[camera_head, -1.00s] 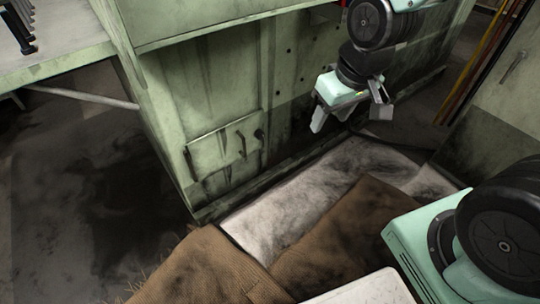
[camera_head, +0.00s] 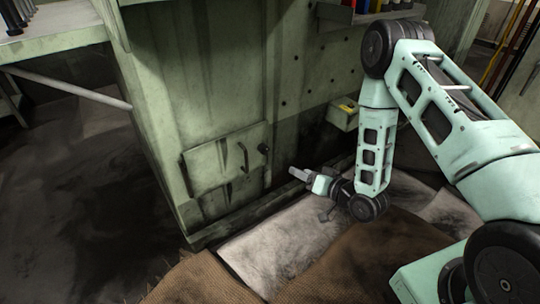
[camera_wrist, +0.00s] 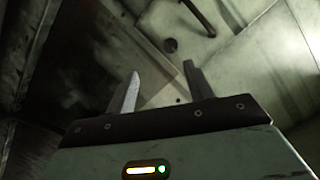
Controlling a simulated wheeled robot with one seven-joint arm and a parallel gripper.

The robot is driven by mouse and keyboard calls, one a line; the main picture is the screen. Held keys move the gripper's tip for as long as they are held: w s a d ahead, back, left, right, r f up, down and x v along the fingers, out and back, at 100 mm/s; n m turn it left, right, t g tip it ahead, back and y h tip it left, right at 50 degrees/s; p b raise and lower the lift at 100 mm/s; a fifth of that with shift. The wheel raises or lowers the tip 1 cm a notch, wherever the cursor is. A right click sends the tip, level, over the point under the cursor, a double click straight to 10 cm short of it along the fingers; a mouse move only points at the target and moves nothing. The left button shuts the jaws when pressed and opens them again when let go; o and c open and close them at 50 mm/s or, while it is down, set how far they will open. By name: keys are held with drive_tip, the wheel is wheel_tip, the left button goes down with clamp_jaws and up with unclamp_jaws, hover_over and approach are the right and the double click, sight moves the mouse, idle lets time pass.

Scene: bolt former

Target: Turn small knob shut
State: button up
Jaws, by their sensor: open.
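The small dark knob (camera_head: 264,149) sits near the right edge of a low green panel door (camera_head: 207,164) on the machine's side. In the wrist view the knob (camera_wrist: 170,45) shows as a dark round spot just beyond the fingertips, beside the curved handle (camera_wrist: 198,15). My gripper (camera_head: 298,174) is open and points left, low and to the right of the knob, apart from it. In the wrist view the two fingers of my gripper (camera_wrist: 162,70) are spread with nothing between them. I cannot tell the knob's turn angle.
The green machine wall (camera_head: 235,70) rises above the door. A small green box (camera_head: 343,113) juts from the wall above my gripper. Brown cardboard (camera_head: 345,262) and a pale stained sheet (camera_head: 265,250) cover the floor.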

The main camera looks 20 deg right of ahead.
sight(267, 152)
drive_tip(key=w+a+t+b, duration=0.1)
drive_tip(key=w+a+b, duration=0.1)
drive_tip(key=w, duration=0.1)
drive_tip(key=w+a+f+m+b, duration=0.1)
drive_tip(key=w+a+b, duration=0.1)
drive_tip(key=w, duration=0.2)
drive_tip(key=w+a+m+t+b, duration=0.1)
drive_tip(key=w+a+b, duration=0.1)
drive_tip(key=w, duration=0.2)
drive_tip(key=shift+w+f+t+y, duration=0.2)
drive_tip(key=shift+f+t+y, duration=0.1)
drive_tip(key=shift+y, duration=0.1)
drive_tip(key=shift+x, duration=0.75)
drive_tip(key=shift+r, duration=0.15)
drive_tip(key=shift+c, duration=0.3)
drive_tip(key=c, duration=0.9)
